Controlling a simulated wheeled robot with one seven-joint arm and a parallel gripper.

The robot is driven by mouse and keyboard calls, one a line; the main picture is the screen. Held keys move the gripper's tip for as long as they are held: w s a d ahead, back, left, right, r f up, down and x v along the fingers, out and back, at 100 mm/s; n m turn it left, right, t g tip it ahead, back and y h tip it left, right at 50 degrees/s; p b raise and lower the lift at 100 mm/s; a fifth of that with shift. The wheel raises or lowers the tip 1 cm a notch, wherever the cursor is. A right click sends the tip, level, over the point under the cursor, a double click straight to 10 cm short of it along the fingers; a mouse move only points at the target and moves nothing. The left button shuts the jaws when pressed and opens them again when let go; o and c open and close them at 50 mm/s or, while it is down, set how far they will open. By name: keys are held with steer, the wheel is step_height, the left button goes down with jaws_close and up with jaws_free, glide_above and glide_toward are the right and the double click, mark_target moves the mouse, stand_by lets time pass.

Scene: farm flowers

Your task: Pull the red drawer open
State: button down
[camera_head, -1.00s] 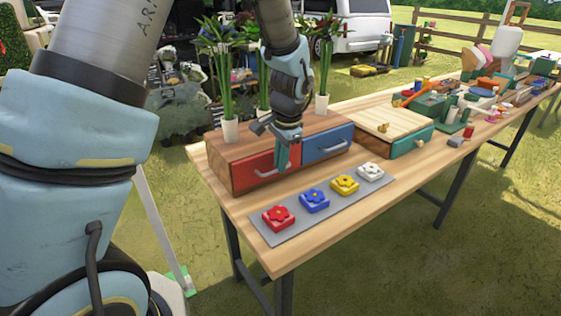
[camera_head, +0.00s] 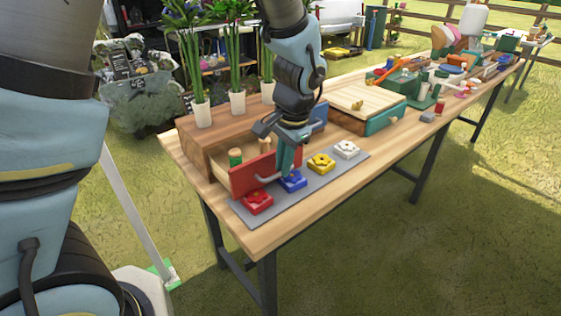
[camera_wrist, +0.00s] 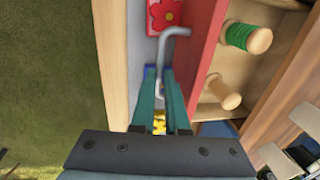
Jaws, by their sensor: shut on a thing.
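The red drawer (camera_head: 256,172) stands pulled out from the left side of the wooden cabinet (camera_head: 196,141), its inside showing. In the wrist view the red drawer front (camera_wrist: 205,50) runs upright beside my fingers. Its metal handle (camera_wrist: 176,33) passes between my fingertips. My gripper (camera_head: 284,166) is shut on the handle, in front of the drawer front; it also shows in the wrist view (camera_wrist: 161,85). Inside the drawer lie a spool with green thread (camera_wrist: 240,36) and a plain wooden peg (camera_wrist: 222,92).
A grey mat (camera_head: 334,167) in front of the cabinet holds red (camera_head: 257,202), blue (camera_head: 293,181), yellow (camera_head: 321,163) and white (camera_head: 347,149) flower blocks. The pulled-out drawer front is close to the red and blue blocks. Potted flowers stand on the cabinet.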

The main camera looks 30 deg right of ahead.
steer(key=c, duration=1.2)
jaws_free()
steer(key=shift+r, duration=0.15)
step_height(320, 180, up, 10)
steer(key=s+b, duration=0.1)
steer(key=s, duration=0.1)
steer(key=shift+d+r, duration=0.2)
steer(key=shift+d, duration=0.05)
steer(key=w+a+f+n, duration=0.2)
steer(key=a+n, duration=0.2)
steer(key=a, duration=0.7)
steer(key=w+a+f+n, duration=0.2)
steer(key=a+n, duration=0.3)
steer(key=a, duration=0.6)
steer(key=w+a+f+n, duration=0.2)
steer(key=w+a+n, duration=0.2)
steer(key=a, duration=0.7)
steer(key=shift+a+f+n+h, duration=0.3)
steer(key=shift+f+n, duration=0.05)
steer(key=shift+n, duration=0.35)
